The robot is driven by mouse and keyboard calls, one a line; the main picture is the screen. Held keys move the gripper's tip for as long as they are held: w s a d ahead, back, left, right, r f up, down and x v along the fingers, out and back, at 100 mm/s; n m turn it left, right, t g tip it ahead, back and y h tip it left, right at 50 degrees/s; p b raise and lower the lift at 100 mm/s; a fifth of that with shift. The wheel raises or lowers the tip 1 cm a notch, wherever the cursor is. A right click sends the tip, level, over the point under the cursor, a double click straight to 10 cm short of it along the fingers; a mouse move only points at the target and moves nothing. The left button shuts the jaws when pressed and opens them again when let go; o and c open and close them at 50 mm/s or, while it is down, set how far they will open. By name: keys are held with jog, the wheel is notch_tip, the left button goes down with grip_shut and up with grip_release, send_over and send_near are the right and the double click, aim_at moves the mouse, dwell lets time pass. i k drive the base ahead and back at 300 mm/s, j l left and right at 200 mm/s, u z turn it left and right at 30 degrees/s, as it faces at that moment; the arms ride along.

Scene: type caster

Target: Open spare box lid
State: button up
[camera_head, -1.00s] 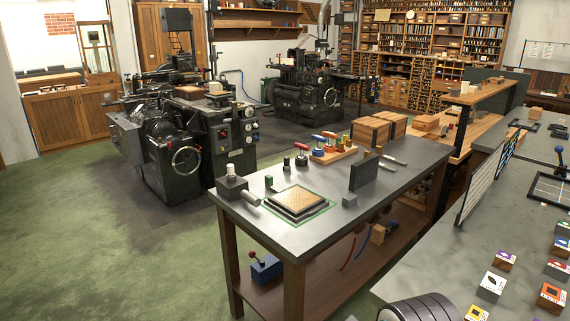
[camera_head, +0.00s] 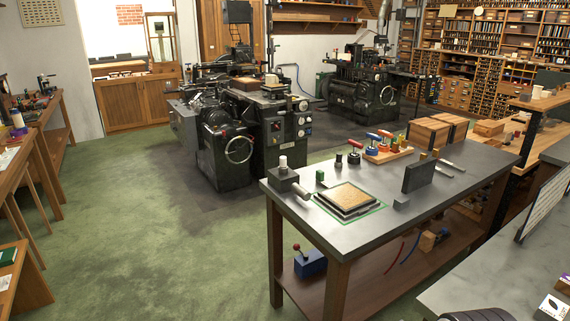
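I cannot tell for sure which thing is the spare box. Two closed wooden boxes (camera_head: 428,134) stand side by side at the back of the grey-topped workbench (camera_head: 330,222). A blue box with a red-knobbed lever (camera_head: 310,262) sits on the bench's lower shelf, at the left end. No open lid shows on any of them. My gripper is not in view. A dark ribbed rounded shape at the bottom edge, right of centre, may be part of my arm.
On the bench are a stacked square plate (camera_head: 348,198), a dark upright block (camera_head: 418,176) and a rack of colored-handled stamps (camera_head: 385,150). Black presses (camera_head: 240,130) stand behind. A grey counter (camera_head: 490,285) is at the right. Green floor (camera_head: 150,230) is clear at the left.

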aim_at(433, 126)
jog(key=i+j+u, duration=0.65)
jog(key=i+j, duration=0.2)
jog(key=i, duration=0.15)
jog(key=i+j+u, duration=0.35)
jog(key=i, duration=0.2)
jog(key=i+z, duration=0.15)
jog(key=i, duration=0.75)
jog(key=i+j+z, duration=0.15)
jog(key=i, duration=0.7)
jog(key=i+z, duration=0.25)
jog(key=z, duration=0.15)
jog(key=i+z, duration=0.6)
jog(key=z, duration=0.15)
jog(key=i+j+z, duration=0.2)
jog(key=z, duration=0.15)
jog(key=i+z, duration=0.25)
jog(key=z, duration=0.15)
jog(key=i+j+z, duration=0.15)
jog(key=z, duration=0.25)
jog(key=i+j+z, duration=0.2)
jog(key=z, duration=0.2)
jog(key=i+j+z, duration=0.4)
jog(key=i+j+u, duration=0.4)
jog(key=i, duration=0.65)
jog(key=i+j+u, duration=0.1)
jog(key=i+u, duration=0.3)
jog(key=i, duration=0.7)
